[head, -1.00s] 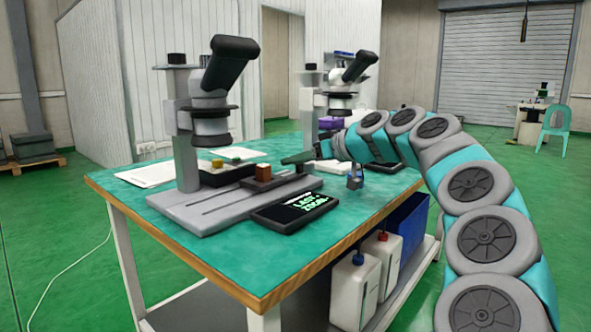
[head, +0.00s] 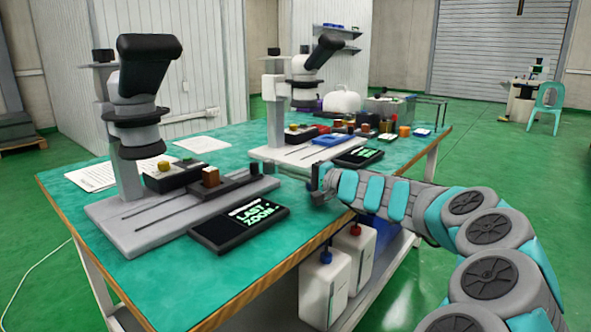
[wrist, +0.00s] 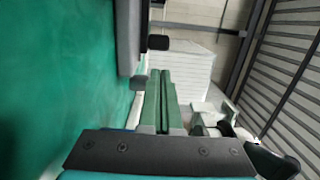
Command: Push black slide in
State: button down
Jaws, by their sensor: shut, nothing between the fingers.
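The near microscope (head: 130,110) stands on a grey base plate (head: 150,222) on the teal table. Two dark slides sit on that base: a black one (head: 165,184) with a yellow knob, and a dark grey-black one (head: 232,188) with a brown block, stretching right toward my gripper. Which is the task's slide I cannot tell for sure. My gripper (head: 316,184) is shut and empty, just right of the second slide's end, apparently apart from it. In the wrist view my shut green fingers (wrist: 160,74) point toward a dark grey edge (wrist: 128,35) and small black parts.
A black display panel (head: 240,228) lies in front of the base, close to my gripper. A second microscope (head: 300,85) with several small blocks stands behind. White papers (head: 120,173) lie at the left. White canisters (head: 325,290) stand below the table's front edge.

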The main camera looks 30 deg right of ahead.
aim_at(260, 183)
jog(key=x, duration=0.5)
jog(key=shift+w+a+p, duration=0.15)
jog(key=shift+w+p, duration=0.2)
jog(key=shift+w, duration=0.05)
jog(key=shift+a, duration=0.15)
jog(key=shift+s+a+f+b, duration=0.1)
jog(key=shift+s+a+b, duration=0.2)
jog(key=shift+a+b, duration=0.35)
jog(key=shift+s+a+b, duration=0.25)
jog(key=shift+a+b, duration=0.05)
jog(key=shift+a, duration=0.25)
jog(key=shift+s+a+b, duration=0.2)
jog(key=shift+a+b, duration=0.1)
jog(key=shift+a, duration=0.3)
jog(key=shift+d, duration=0.1)
